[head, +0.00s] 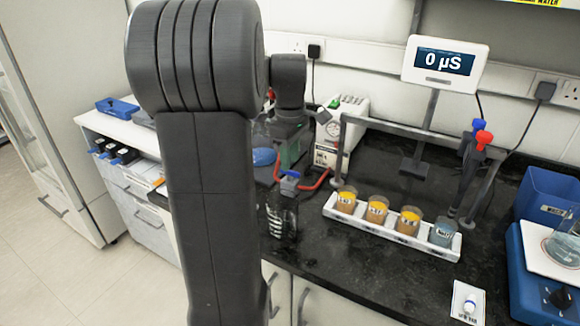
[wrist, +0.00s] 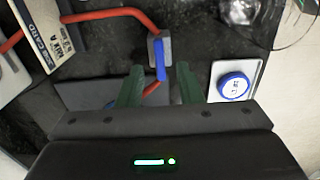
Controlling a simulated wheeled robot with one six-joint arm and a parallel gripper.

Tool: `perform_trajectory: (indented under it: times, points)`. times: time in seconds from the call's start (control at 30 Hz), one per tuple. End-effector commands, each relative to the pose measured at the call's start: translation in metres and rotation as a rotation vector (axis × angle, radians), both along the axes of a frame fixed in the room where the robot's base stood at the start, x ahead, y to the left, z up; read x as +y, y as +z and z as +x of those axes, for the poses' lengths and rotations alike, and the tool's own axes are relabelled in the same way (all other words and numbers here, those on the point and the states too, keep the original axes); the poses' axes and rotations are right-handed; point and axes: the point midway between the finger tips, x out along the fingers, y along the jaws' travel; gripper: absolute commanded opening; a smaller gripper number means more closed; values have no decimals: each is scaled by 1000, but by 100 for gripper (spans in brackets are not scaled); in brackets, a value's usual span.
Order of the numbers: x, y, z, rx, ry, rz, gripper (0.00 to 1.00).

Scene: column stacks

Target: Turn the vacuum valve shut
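The vacuum valve has a small grey body with a blue lever (wrist: 161,62) in the wrist view. Red tubing meets it at the top and at the bottom, and the lever lies roughly in line with it. I see a gap on both sides. How far the fingertips are above the lever I cannot tell. My arm partly hides this area in the head view.
A white pump (head: 340,125) stands behind the valve. A white rack (head: 390,228) with several beakers is to the right, under a grey frame. A display (head: 445,62) reads 0 µS.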

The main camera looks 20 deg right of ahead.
Motion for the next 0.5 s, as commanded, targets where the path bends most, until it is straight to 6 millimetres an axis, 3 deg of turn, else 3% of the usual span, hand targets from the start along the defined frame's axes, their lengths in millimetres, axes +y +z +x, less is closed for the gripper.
perform_trajectory:
  times: [0.2,0.5]
  points:
    - [0,-24,0,1,0,0,33]
    - [0,-27,0,0,0,0,33]
